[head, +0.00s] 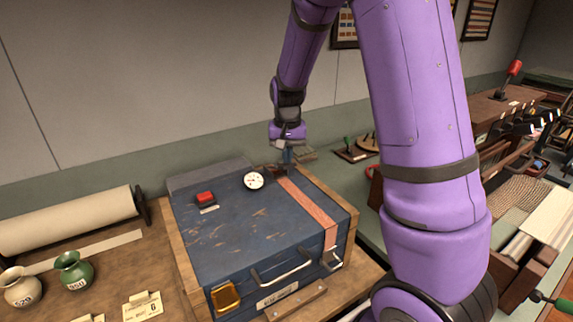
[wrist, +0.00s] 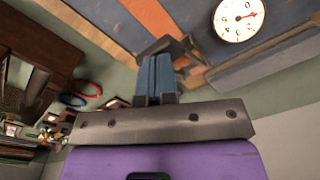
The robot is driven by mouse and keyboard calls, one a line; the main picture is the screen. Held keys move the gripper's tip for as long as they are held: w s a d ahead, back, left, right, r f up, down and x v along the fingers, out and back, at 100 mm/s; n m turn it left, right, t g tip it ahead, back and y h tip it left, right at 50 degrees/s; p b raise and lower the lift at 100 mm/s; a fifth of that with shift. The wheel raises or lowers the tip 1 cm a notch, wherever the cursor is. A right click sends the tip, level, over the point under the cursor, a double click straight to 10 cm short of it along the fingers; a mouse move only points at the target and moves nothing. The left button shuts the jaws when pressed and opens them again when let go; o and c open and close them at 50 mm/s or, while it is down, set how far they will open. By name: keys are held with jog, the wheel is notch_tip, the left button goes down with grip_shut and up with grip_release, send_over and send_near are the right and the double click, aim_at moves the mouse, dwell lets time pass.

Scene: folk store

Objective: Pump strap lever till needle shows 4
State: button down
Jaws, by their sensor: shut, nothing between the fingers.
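A blue worn case (head: 235,235) with wooden sides has an orange strap (head: 312,212) across its top. A round white gauge (head: 253,181) sits left of the strap's back end. My gripper (head: 287,160) is shut and empty, pointing down at the strap's back end. In the wrist view its blue fingers (wrist: 157,72) are beside a dark metal piece (wrist: 165,45), apparently the strap lever; I cannot tell whether they touch. The strap (wrist: 150,17) runs away from it.
A red button (head: 205,197) is on the case's left. A paper roll (head: 70,218), a green vase (head: 73,270) and a cream vase (head: 20,287) stand on the left. A loom (head: 520,190) is at right. The wall is close behind the case.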

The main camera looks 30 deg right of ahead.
aim_at(288, 167)
jog(key=shift+r, duration=2.65)
jog(key=shift+w+f, duration=0.2)
jog(key=shift+f, duration=0.65)
jog(key=shift+w+f, duration=0.15)
jog(key=shift+f, duration=0.7)
dwell(0.5)
jog(key=shift+s+f, duration=0.2)
jog(key=shift+f, duration=1.25)
jog(key=shift+s+f, duration=0.2)
jog(key=shift+f, duration=1.2)
jog(key=shift+r, duration=4.55)
